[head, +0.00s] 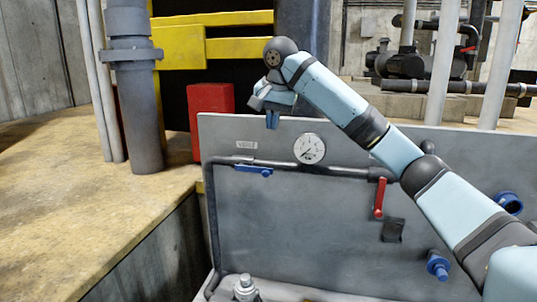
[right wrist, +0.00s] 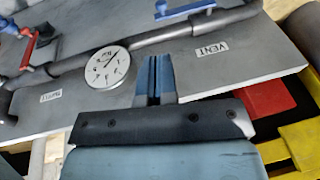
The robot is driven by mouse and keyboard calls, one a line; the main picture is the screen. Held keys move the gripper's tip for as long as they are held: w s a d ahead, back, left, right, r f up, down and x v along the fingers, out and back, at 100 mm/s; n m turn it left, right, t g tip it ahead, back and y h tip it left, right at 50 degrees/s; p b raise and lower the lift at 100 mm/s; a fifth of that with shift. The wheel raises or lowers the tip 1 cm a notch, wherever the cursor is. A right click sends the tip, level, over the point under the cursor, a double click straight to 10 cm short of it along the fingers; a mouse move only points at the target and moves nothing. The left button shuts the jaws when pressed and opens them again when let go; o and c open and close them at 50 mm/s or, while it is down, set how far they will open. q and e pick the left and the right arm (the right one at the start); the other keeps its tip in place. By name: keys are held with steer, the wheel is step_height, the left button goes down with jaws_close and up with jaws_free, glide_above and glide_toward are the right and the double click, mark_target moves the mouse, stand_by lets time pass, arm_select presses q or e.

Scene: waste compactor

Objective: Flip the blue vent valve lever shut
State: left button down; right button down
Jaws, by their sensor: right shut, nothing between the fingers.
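The blue vent valve lever (head: 253,170) is on the dark pipe at the upper left of the grey panel, below a small label. It lies roughly along the pipe. My left gripper is not in view.
A round gauge (head: 309,148) sits right of the lever. A red lever (head: 379,198) hangs down across the pipe farther right. A red block (head: 211,117) and yellow beams (head: 235,48) stand behind the panel. A thick grey pipe (head: 134,90) rises at left.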

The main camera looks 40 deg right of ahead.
glide_above(266, 171)
steer(key=s, duration=0.2)
step_height(266, 171, down, 9)
steer(key=x, duration=0.3)
steer(key=shift+a+f, duration=0.1)
steer(key=shift+a, duration=0.1)
steer(key=shift+w+f, duration=0.15)
steer(key=shift+f, duration=0.45)
